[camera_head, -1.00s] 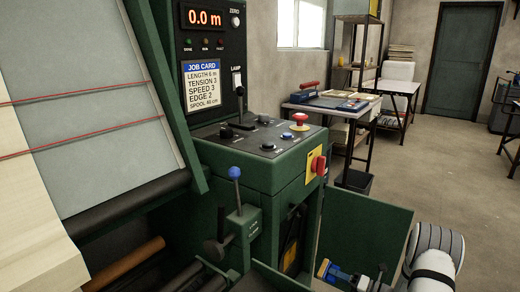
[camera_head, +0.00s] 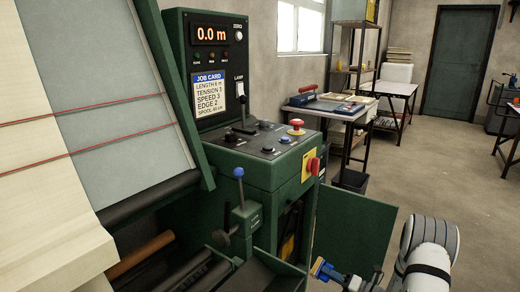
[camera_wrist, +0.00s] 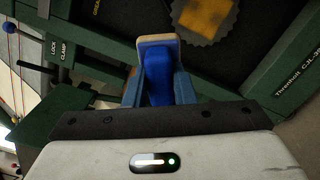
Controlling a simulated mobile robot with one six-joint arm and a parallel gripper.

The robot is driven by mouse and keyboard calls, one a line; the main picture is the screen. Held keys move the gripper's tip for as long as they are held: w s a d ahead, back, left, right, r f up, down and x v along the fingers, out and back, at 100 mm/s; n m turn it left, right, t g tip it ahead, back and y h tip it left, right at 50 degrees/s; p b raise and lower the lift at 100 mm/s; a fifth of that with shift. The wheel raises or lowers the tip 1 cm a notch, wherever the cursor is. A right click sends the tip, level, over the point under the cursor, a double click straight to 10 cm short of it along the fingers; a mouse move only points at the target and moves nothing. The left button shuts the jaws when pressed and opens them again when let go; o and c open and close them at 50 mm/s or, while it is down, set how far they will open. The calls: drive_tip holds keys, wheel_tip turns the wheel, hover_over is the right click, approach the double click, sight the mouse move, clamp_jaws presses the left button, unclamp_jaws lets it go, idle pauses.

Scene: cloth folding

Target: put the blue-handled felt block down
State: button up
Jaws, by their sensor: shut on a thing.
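The felt block (camera_wrist: 159,79) has a blue handle and a pale tan felt edge at its far end. In the wrist view it stands between the fingers of my gripper (camera_wrist: 158,92), which are shut on its handle. In the head view the block (camera_head: 319,268) shows small and low, in front of the green machine's open front, beside its open door panel. My gripper (camera_head: 332,273) holds it from the right. I see no surface touching the block; whether anything lies just beneath it is hidden.
The green machine (camera_head: 275,175) fills the left and middle, with a blue-knobbed lever (camera_head: 239,173) projecting. Its open door panel (camera_head: 355,237) stands close to my gripper. A yellow piece (camera_wrist: 205,17) lies beyond the block on a dark area. The floor (camera_head: 480,215) at right is clear.

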drive_tip(key=s+a+r+m+t+h+p, duration=0.1)
drive_tip(key=s+a+r+p, duration=0.1)
drive_tip(key=r+p, duration=0.4)
drive_tip(key=s+a+r+m+t+h+p, duration=0.1)
drive_tip(key=s+a+r+h+p, duration=0.1)
drive_tip(key=r+p, duration=0.5)
drive_tip(key=s+a+r+m+t+h+p, duration=0.2)
drive_tip(key=a+r+p, duration=0.2)
drive_tip(key=r, duration=0.7)
drive_tip(key=p, duration=0.2)
drive_tip(key=shift+a+p, duration=0.25)
drive_tip(key=shift+p, duration=0.15)
drive_tip(key=shift+s+f, duration=0.1)
drive_tip(key=shift+s, duration=0.05)
